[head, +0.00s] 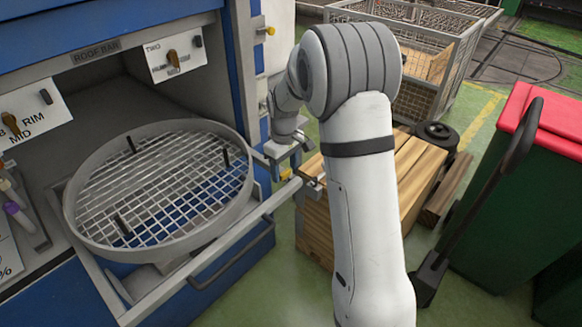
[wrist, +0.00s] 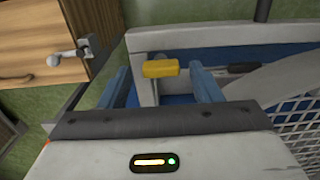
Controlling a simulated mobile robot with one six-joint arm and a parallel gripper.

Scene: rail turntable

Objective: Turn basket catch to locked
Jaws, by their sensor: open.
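The basket catch (wrist: 160,68) is a short yellow lever at the corner of the grey pull-out frame. In the wrist view it lies crosswise, between my gripper's two blue fingers with a gap on each side. My gripper (wrist: 162,84) is open and holds nothing. In the head view my gripper (head: 284,152) is at the frame's right corner, and only a bit of yellow shows below it. The round mesh basket (head: 150,190) sits on the pulled-out frame (head: 225,235). I cannot read any lock marking by the catch.
A wooden crate (head: 412,175) with a metal latch (wrist: 68,54) stands close to the right of the frame. The blue cabinet's post (head: 242,60) is beside my arm and carries another yellow knob (head: 270,30). A green bin (head: 515,190) stands farther right.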

